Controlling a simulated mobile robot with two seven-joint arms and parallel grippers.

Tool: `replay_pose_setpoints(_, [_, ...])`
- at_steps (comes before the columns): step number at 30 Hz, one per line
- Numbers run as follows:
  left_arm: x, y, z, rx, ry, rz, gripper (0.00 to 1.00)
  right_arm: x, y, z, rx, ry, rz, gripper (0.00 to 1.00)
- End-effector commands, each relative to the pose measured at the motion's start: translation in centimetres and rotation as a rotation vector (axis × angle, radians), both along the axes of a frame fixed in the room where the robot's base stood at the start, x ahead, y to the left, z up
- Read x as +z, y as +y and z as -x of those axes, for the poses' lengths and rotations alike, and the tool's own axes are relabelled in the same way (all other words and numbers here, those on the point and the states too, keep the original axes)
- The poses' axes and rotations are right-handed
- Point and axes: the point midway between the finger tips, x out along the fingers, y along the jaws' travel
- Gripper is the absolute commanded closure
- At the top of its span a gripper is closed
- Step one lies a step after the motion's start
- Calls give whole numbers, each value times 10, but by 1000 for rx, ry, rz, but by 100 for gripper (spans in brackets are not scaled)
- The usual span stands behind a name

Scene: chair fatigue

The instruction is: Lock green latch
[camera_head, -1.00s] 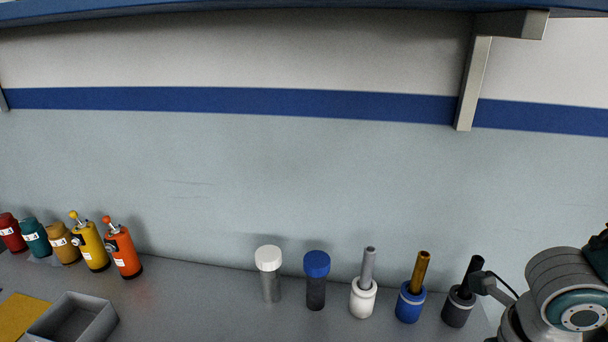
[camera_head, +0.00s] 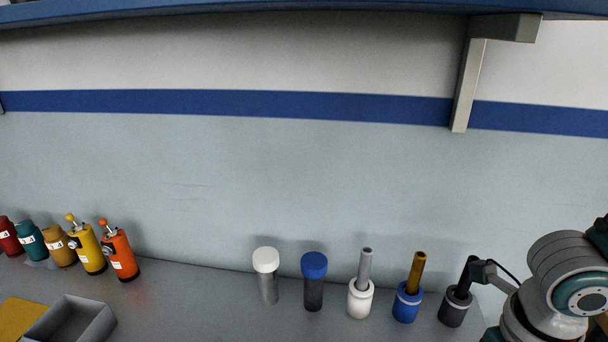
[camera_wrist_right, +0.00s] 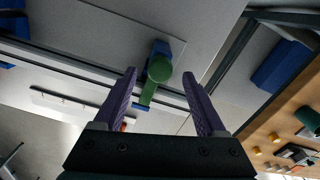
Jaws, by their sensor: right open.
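The green latch (camera_wrist_right: 158,72) shows in the right wrist view, with a round green knob and a green bar hanging below it, on a blue mount. My right gripper (camera_wrist_right: 159,76) is open, with its two purple fingers pointing towards the latch. The latch appears between the fingertips in the picture, and the fingers do not visibly touch it. How far it lies beyond the tips I cannot tell. In the head view only part of my right arm shows at the right edge, and the latch is not seen. My left gripper is in neither view.
In the head view a bench (camera_head: 190,300) carries an orange bottle (camera_head: 121,257), a grey tray (camera_head: 105,322), a white-capped tube (camera_head: 267,280) and a blue-capped tube (camera_head: 313,285). A black holder (camera_head: 454,308) stands near my right arm. Wooden surface (camera_wrist_right: 285,120) lies right in the wrist view.

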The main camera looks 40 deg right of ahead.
Motion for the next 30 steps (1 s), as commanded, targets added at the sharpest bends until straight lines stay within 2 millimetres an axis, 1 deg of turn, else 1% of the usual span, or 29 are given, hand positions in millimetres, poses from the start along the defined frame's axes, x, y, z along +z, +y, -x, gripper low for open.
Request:
replay_pose_setpoints(1, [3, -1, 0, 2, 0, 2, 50, 13, -1, -1, 3, -3, 1, 26])
replay_pose_setpoints(6, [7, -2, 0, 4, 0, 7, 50, 47, -1, -1, 1, -3, 1, 26])
replay_pose_setpoints(9, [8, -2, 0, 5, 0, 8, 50, 63, -1, 0, 2, -2, 1, 26])
replay_pose_setpoints(12, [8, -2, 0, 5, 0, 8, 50, 73, 0, 0, 1, -2, 1, 26])
replay_pose_setpoints(17, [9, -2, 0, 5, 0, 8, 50, 78, 0, 0, 0, -1, 0, 26])
replay_pose_setpoints(30, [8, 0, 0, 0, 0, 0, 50, 78, 0, 0, 0, 0, 0, 26])
